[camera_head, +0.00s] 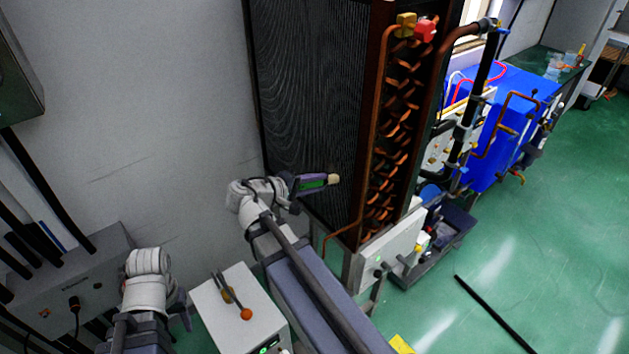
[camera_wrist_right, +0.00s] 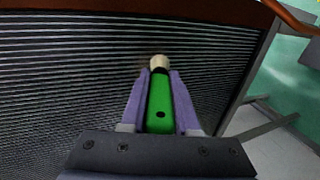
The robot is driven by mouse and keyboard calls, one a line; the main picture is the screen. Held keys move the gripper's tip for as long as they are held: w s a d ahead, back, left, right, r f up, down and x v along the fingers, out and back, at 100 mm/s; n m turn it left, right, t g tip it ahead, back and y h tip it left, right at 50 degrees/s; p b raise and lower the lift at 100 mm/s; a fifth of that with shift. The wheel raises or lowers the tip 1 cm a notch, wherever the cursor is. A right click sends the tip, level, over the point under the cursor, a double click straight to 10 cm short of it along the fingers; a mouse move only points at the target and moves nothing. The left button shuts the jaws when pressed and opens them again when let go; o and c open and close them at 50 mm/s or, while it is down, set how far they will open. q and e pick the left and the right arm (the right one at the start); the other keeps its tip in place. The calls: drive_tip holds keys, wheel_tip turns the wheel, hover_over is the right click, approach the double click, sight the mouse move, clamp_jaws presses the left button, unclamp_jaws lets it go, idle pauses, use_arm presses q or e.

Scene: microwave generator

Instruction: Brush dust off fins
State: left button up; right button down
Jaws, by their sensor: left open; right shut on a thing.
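The finned coil (camera_head: 312,100) stands upright as a tall dark panel in a copper-brown frame in the head view. Its fine parallel fins (camera_wrist_right: 70,75) fill much of the right wrist view. My right gripper (camera_head: 313,183) is shut on a green-handled brush (camera_wrist_right: 160,105). The brush's pale bristle tip (camera_wrist_right: 159,62) points at the fins, near the lower part of the panel; I cannot tell whether it touches. A small brownish patch of dust shows on the fins beside the tip. My left gripper (camera_head: 183,308) is low at the left, open and away from the coil.
A black rod (camera_head: 495,318) lies on the green floor. A blue bench (camera_head: 515,90) stands behind.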

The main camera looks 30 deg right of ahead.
drive_tip(key=s, duration=0.3)
drive_tip(key=shift+s+d, duration=0.1)
drive_tip(key=shift+d, duration=0.05)
drive_tip(key=shift+r, duration=0.15)
drive_tip(key=shift+r+p, duration=0.7)
drive_tip(key=shift+p, duration=0.1)
drive_tip(key=shift+w, duration=0.25)
drive_tip(key=shift+w+f, duration=0.1)
drive_tip(key=shift+w, duration=1.6)
drive_tip(key=shift+w+a, duration=0.2)
drive_tip(key=shift+w, duration=0.7)
drive_tip(key=shift+w+a, duration=0.15)
drive_tip(key=shift+w, duration=0.75)
